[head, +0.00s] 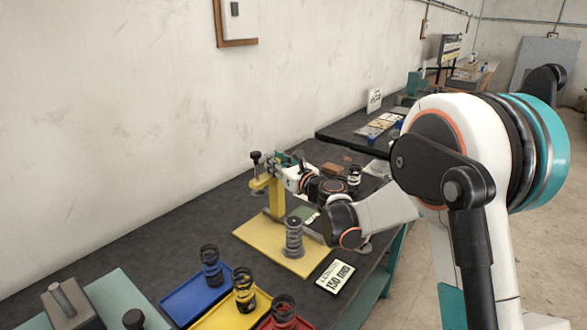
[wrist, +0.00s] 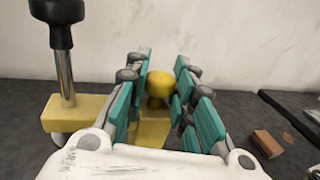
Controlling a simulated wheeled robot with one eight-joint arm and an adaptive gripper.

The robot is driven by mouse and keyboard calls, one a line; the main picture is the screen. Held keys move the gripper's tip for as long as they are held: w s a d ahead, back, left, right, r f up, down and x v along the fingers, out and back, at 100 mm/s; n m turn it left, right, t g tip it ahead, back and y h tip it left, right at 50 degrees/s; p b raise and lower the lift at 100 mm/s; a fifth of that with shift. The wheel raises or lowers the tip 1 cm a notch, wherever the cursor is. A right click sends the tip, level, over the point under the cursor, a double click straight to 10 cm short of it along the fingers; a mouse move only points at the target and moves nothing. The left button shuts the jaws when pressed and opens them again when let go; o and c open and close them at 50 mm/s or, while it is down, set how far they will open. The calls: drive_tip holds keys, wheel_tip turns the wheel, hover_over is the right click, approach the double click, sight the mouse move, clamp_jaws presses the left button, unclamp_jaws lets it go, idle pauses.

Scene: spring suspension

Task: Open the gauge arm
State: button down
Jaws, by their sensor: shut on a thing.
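The yellow gauge stand (head: 275,202) rises from a yellow base plate (head: 262,245) on the dark bench, near the wall. A yellow block with a black-topped metal rod (head: 256,158) is at its upper left; the rod also shows at the left of the wrist view (wrist: 66,75). My gripper (head: 284,160) is at the top of the stand, reaching in from the right. In the wrist view its teal fingers (wrist: 160,100) close around a yellow round-ended knob (wrist: 158,84) of the gauge arm. The fingers partly hide the knob's lower part and the arm's joint.
A grey coil spring (head: 293,238) stands upright on the base plate, below my arm. A "150 mm" card (head: 335,276) lies to its right. Blue (head: 192,301), yellow and red trays with dark springs are at the front. A brown block (wrist: 268,143) lies at right in the wrist view.

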drive_tip(key=shift+w+a, duration=0.35)
drive_tip(key=c, duration=1.3)
unclamp_jaws()
drive_tip(key=shift+c, duration=0.2)
drive_tip(key=v, duration=1.2)
drive_tip(key=shift+s, duration=0.1)
